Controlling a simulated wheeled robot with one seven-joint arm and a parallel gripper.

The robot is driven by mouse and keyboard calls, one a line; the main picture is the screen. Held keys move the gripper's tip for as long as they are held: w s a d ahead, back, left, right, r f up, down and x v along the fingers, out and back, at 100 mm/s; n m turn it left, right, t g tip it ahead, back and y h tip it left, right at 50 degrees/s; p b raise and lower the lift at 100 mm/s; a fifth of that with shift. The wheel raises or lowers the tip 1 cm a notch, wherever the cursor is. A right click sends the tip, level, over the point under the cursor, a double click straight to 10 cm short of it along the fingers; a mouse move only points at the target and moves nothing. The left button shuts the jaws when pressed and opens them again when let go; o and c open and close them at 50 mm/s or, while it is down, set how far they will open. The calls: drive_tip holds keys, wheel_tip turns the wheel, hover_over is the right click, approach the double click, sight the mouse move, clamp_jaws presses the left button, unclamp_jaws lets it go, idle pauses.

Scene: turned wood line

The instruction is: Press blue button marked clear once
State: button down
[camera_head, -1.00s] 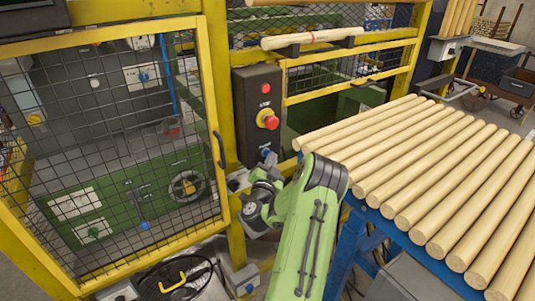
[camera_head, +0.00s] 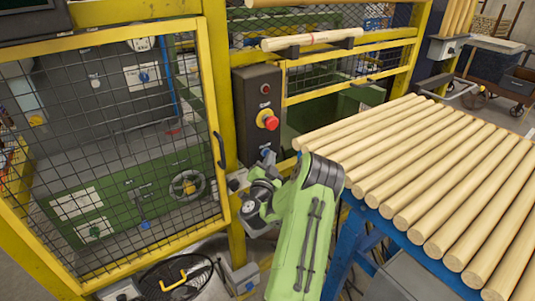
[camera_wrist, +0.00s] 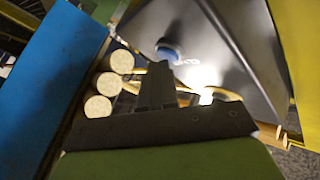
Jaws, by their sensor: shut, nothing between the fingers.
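In the head view the fingers are hidden by my own arm.
A yellow mesh gate (camera_head: 210,110) stands left. A rack of turned wood rods (camera_head: 430,185) stands close on the right.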

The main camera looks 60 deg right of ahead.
drive_tip(key=shift+s+a+b, duration=0.35)
drive_tip(key=shift+s+b, duration=0.3)
drive_tip(key=shift+s, duration=0.15)
drive_tip(key=s+a+b, duration=0.1)
drive_tip(key=s+b, duration=0.1)
drive_tip(key=s+a+b, duration=0.1)
drive_tip(key=s+b, duration=0.1)
drive_tip(key=shift+s+a+b, duration=0.15)
drive_tip(key=shift+a+b, duration=0.05)
drive_tip(key=shift+b, duration=0.1)
idle(0.8)
